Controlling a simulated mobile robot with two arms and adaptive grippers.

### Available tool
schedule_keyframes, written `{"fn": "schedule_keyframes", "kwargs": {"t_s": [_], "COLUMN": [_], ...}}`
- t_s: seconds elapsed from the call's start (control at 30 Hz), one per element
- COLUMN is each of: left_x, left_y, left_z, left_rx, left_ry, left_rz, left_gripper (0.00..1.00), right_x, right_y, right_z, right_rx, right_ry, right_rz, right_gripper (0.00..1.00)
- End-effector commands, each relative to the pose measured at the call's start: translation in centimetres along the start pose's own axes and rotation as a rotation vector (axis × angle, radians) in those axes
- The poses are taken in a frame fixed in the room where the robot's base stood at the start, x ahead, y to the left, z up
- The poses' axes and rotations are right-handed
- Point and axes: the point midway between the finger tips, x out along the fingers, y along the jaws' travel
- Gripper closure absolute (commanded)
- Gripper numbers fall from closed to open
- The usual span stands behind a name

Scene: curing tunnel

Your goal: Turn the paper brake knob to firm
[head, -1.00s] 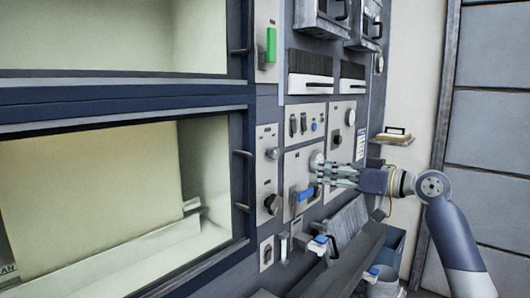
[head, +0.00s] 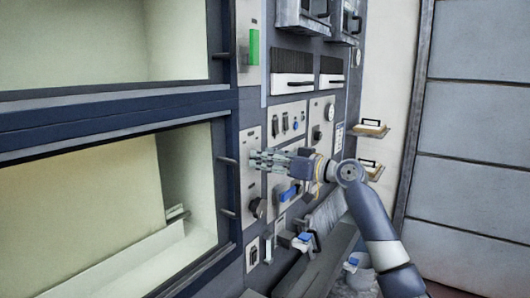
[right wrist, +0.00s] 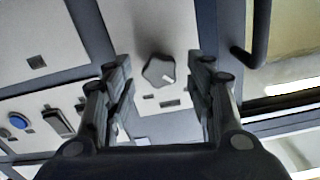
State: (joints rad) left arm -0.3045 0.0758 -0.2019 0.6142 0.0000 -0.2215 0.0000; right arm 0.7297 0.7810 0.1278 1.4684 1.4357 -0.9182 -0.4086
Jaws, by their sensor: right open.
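A grey lobed knob (right wrist: 158,72) with a white pointer mark sits on a light panel in the right wrist view. The mark points to the lower right of that picture. Its lettering is too small to read. My right gripper (head: 254,159) is open at the left part of the control panel in the head view, and its fingers hide the knob there. In the right wrist view the fingers (right wrist: 158,75) stand on either side of the knob, with clear gaps and no contact visible. My left gripper is out of view.
A black knob (head: 258,207) is below the fingers. A blue handle (head: 288,194) and a green lever (head: 254,47) are on nearby panels. Tunnel door handles (head: 228,161) stick out close to the left of the fingers. Small shelves (head: 370,131) are at the right.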

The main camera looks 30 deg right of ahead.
Motion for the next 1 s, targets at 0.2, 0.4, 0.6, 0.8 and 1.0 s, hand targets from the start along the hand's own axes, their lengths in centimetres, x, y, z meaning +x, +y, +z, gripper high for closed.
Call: {"fn": "schedule_keyframes", "kwargs": {"t_s": [0.2,0.4,0.6,0.8,1.0], "left_x": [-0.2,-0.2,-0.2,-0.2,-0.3], "left_y": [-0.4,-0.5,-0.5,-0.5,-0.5], "left_z": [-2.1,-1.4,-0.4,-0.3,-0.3], "left_rx": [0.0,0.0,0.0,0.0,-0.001], "left_ry": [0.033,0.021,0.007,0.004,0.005], "left_rz": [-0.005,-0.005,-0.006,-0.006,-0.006], "left_gripper": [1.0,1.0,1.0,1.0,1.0], "right_x": [0.5,0.5,0.5,0.5,0.5], "right_y": [0.0,0.0,0.0,0.0,0.0], "right_z": [0.1,0.1,0.1,0.0,0.0], "right_rx": [-0.001,-0.001,-0.001,0.008,0.067], "right_ry": [0.0,0.0,0.0,0.0,0.0], "right_rz": [0.0,0.0,0.001,0.001,0.0], "right_gripper": [0.5,0.63,0.94,0.94,0.94]}}
